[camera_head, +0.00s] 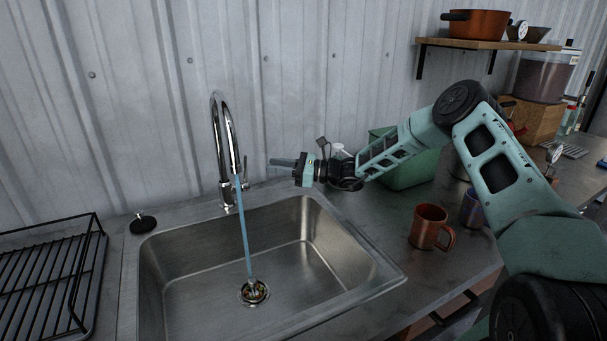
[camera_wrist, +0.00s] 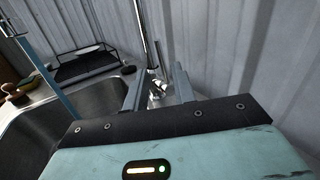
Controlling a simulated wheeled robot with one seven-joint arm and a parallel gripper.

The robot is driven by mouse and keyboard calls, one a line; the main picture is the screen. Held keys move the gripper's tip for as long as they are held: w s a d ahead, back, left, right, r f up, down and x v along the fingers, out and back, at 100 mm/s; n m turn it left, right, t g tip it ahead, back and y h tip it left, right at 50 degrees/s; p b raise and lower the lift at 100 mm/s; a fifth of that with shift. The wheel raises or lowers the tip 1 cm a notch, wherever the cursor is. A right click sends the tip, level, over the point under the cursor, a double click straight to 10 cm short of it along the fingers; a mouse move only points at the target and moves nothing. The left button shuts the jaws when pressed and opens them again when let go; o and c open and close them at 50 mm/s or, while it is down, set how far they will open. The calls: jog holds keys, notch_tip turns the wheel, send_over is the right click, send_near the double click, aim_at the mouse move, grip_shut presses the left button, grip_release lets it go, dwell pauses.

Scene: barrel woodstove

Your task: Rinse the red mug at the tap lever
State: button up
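The red mug (camera_head: 427,228) stands upright on the counter right of the sink, its handle toward the right. The chrome tap (camera_head: 220,150) stands behind the sink (camera_head: 300,255), and a blue water stream (camera_head: 245,235) runs from its spout to the drain. The tap lever (camera_head: 244,179) is on the tap's right side. My gripper (camera_head: 272,162) is right of the tap, apart from it and pointing left toward it. In the wrist view my gripper (camera_wrist: 158,88) is open and empty, and the tap lever (camera_wrist: 157,86) appears between its fingers, farther off.
A blue mug (camera_head: 473,208) stands just behind the red mug. A green bin (camera_head: 412,170) stands behind my forearm. A black dish rack (camera_head: 45,270) and a dark stopper (camera_head: 143,223) are left of the sink. The shelf (camera_head: 485,44) holds an orange pot (camera_head: 477,24).

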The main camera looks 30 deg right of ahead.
jog(key=b+v, duration=0.1)
jog(key=v, duration=0.7)
